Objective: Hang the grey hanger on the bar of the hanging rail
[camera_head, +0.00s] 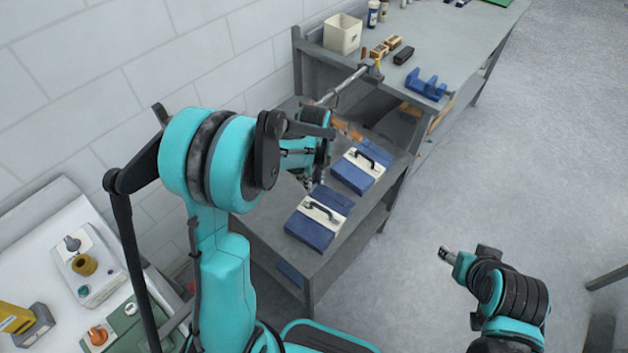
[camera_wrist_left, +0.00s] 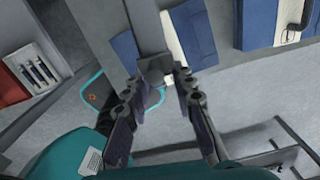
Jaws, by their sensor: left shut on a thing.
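The hanging rail's bar (camera_head: 345,84) is a thin silver rod by the back wall, with a yellowish fitting at its far end. My left gripper (camera_head: 308,182) is below the bar's near end, above the low grey table; my wrist hides part of it. In the left wrist view the left gripper (camera_wrist_left: 162,80) has a grey piece (camera_wrist_left: 155,68) between its fingertips, which I take for part of the grey hanger. The hanger's full outline is not clear in either view. My right gripper (camera_head: 447,254) is low at the right, over the floor, its jaws too small to read.
Two blue-and-white cases with black handles (camera_head: 313,222) (camera_head: 358,170) lie on the low table (camera_head: 258,232). Behind is a workbench with a white bin (camera_head: 342,34) and a blue holder (camera_head: 426,84). A white counter (camera_head: 45,222) is at the left.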

